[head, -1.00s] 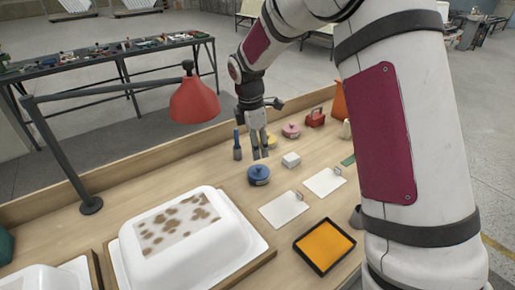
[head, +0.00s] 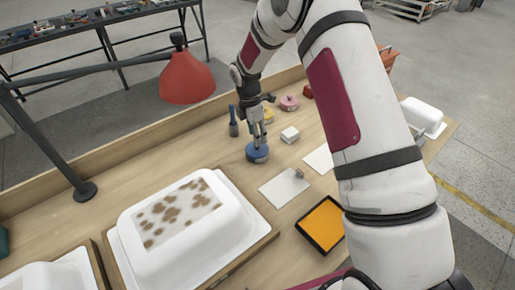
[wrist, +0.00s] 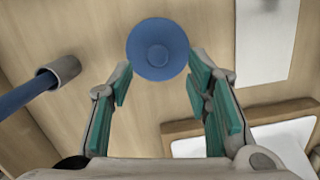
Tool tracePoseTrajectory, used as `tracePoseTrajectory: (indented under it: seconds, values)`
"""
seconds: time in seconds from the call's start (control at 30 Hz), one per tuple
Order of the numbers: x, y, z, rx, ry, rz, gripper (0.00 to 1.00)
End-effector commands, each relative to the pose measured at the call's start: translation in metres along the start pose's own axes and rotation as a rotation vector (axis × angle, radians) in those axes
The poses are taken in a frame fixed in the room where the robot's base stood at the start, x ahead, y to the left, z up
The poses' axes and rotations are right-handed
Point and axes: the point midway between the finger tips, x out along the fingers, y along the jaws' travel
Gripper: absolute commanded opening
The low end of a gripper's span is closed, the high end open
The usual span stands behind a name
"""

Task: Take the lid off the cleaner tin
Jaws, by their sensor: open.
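A round blue tin (head: 257,154) stands on the wooden bench, its lid on. In the wrist view the blue lid (wrist: 157,48) shows from above, with a round knob at its middle. My gripper (head: 258,138) is open and points down over this tin. In the wrist view the fingertips (wrist: 158,76) are spread to either side of the lid's near edge, with nothing held between them. I cannot tell exactly how high they are above the lid. A pink tin (head: 289,103) and a partly hidden yellow tin (head: 269,115) stand farther back.
A blue-handled tool (head: 233,122) stands left of the tin; it also shows in the wrist view (wrist: 38,88). A small white block (head: 290,134) is to the right. White sheet (head: 284,188), orange tray (head: 301,226), white tub shell (head: 135,229) and red lamp (head: 187,78) surround it.

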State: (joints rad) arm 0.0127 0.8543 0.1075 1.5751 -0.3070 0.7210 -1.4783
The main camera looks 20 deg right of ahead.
Motion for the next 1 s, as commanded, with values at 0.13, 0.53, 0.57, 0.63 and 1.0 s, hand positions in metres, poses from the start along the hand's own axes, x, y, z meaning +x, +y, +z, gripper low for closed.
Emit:
tracePoseTrajectory:
  seconds: [0.13,0.53,0.57,0.63,1.0]
  values:
    - [0.016,0.0,0.0,0.0,0.001,-0.004,0.45]
    - [0.05,0.004,0.0,0.0,0.0,0.0,0.45]
    - [0.05,0.004,0.0,0.0,0.0,0.0,0.45]
    - [0.05,0.004,0.0,0.0,0.0,0.0,0.45]
    - [0.05,0.004,0.0,0.0,0.0,-0.001,0.0]
